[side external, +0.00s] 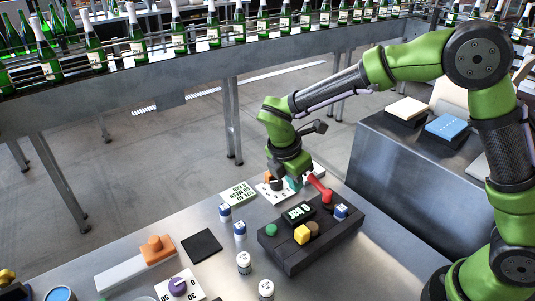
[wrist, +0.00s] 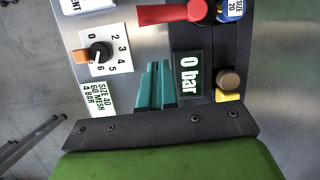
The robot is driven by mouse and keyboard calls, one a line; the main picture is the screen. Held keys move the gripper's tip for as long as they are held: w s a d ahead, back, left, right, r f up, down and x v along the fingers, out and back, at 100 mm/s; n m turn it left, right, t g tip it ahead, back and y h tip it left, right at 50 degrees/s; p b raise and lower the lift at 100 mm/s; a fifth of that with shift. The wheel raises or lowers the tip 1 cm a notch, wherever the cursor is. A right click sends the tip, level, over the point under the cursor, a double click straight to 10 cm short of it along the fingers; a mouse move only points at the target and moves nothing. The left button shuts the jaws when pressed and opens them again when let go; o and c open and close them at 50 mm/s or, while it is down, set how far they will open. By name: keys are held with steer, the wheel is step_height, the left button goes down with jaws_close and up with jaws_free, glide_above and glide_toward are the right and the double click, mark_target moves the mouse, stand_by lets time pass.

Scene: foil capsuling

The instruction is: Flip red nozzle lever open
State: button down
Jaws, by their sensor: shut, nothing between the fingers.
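The red lever (side external: 318,187) sits at the far edge of the black control block (side external: 288,257), its arm slanting up to the left. My gripper (side external: 292,183) has teal fingers and is just left of the lever in the side view. In the wrist view my gripper (wrist: 154,68) is shut and empty, below the lever in the picture and apart from it, left of the 0 bar display (wrist: 189,75).
The block also carries a brown knob (wrist: 229,80), a yellow piece (side external: 302,235), a green button (side external: 271,230) and a blue-capped jar (side external: 341,212). A white dial plate (wrist: 120,63) with a black knob lies left of my fingers. Small bottles (side external: 244,263) stand in front.

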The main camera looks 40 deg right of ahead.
mark_target(311, 177)
steer(key=d, duration=0.3)
steer(key=shift+w+d+f, duration=0.15)
steer(key=shift+d+f, duration=0.05)
steer(key=shift+d, duration=0.15)
steer(key=shift+w+d+m, duration=0.15)
steer(key=shift+d+m, duration=0.15)
steer(key=shift+m, duration=0.4)
steer(key=m, duration=0.1)
steer(key=d+m+g, duration=0.1)
steer(key=shift+w+d+m, duration=0.15)
steer(key=shift+w+m, duration=0.1)
steer(key=shift+m, duration=0.05)
steer(key=d+m, duration=0.1)
steer(key=m, duration=0.1)
steer(key=d+m+g, duration=0.1)
steer(key=shift+m+y, duration=0.3)
steer(key=shift+m, duration=0.1)
steer(key=shift+s+d+m+g+y, duration=0.25)
steer(key=shift+s+d+m+y, duration=0.35)
steer(key=shift+m, duration=1.15)
steer(key=shift+s+d+m+g+y, duration=0.35)
steer(key=shift+d+m, duration=0.45)
steer(key=shift+m, duration=1)
steer(key=shift+s+d+m+g+y, duration=0.2)
steer(key=shift+s+d+m+y, duration=0.4)
steer(key=shift+m, duration=1.15)
steer(key=shift+d, duration=0.1)
